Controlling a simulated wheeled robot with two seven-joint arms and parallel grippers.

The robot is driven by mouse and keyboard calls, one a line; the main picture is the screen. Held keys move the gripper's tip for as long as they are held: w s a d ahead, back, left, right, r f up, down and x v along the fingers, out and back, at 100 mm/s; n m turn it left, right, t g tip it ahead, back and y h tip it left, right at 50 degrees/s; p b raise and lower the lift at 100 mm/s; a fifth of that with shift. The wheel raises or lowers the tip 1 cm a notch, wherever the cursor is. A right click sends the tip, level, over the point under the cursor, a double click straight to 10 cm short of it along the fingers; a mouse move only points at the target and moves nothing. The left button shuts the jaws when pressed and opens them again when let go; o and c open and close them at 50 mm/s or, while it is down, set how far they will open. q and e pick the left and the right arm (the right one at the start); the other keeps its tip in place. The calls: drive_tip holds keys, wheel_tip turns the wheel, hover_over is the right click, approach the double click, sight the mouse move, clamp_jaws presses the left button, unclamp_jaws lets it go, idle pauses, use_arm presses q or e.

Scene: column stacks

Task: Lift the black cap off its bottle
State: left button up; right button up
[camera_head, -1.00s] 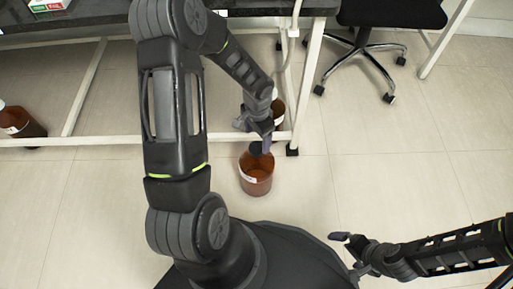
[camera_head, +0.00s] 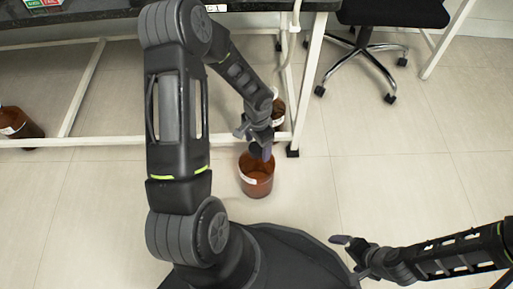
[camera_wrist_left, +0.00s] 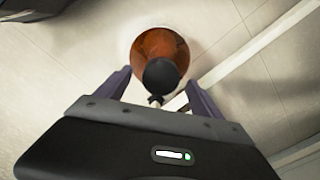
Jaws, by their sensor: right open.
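The amber bottle (camera_head: 258,181) with a pale label stands upright on the floor, just in front of the bench frame. Its black cap (camera_head: 255,148) is at the top, partly hidden by my left gripper (camera_head: 257,145). In the left wrist view, the round black cap (camera_wrist_left: 161,74) sits over the amber bottle (camera_wrist_left: 152,44), between my left fingers. The fingers stand apart, with a visible gap on each side of the cap. My right gripper (camera_head: 350,254) is open and empty at the lower right, away from the bottle.
Another amber bottle (camera_head: 278,112) stands behind my left gripper, partly hidden. A third amber bottle (camera_head: 20,124) is at the far left. The white bench frame (camera_head: 90,141) runs close behind. A wheeled chair (camera_head: 375,55) stands at the back right. The floor right of the bottle is clear.

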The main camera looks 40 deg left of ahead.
sight(258, 147)
use_arm(q)
drive_tip(key=c, duration=1.4)
wheel_tip(258, 147, up, 10)
drive_tip(key=p, duration=0.4)
idle(0.3)
